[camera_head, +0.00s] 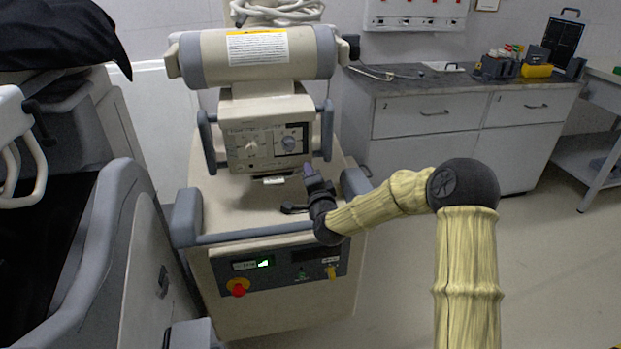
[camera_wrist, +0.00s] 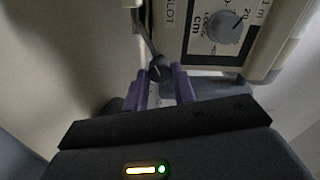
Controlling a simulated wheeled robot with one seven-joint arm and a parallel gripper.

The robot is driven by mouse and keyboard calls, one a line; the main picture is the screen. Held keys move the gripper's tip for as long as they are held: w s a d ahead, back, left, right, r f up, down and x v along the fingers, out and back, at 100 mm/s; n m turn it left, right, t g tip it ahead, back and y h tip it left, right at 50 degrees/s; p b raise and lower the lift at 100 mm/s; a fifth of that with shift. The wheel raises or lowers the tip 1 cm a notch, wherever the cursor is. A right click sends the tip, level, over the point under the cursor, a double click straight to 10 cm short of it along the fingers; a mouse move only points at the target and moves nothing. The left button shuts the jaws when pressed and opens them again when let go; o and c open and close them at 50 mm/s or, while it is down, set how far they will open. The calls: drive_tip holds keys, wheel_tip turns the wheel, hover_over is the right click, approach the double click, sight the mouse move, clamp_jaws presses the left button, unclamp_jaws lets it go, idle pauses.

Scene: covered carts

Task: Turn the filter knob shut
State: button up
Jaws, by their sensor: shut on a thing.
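My gripper (camera_head: 308,175) is at the lower right of the machine's control box, just below its panel. In the wrist view my purple fingers (camera_wrist: 160,88) are shut on a small dark round knob (camera_wrist: 158,69), which has a grey stem running up and left. I cannot read a label that marks it as the filter knob. A grey dial (camera_wrist: 222,26) with a "cm" scale sits on the panel, up and right of my fingers and apart from them. The panel's dials also show in the head view, one left (camera_head: 251,143) and one right (camera_head: 289,142).
The beige machine (camera_head: 240,205) has a lower front panel with a red button (camera_head: 238,286). A cart with a grey rail (camera_head: 130,210) and dark covering stands close at left. A counter with drawers (camera_head: 440,112) is behind at right. The floor at right is clear.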

drive_tip(key=shift+f, duration=0.1)
drive_tip(key=o, duration=1)
drive_tip(key=shift+s, duration=0.1)
drive_tip(key=v, duration=1.7)
drive_tip(key=shift+s+d, duration=0.1)
drive_tip(key=shift+d, duration=0.05)
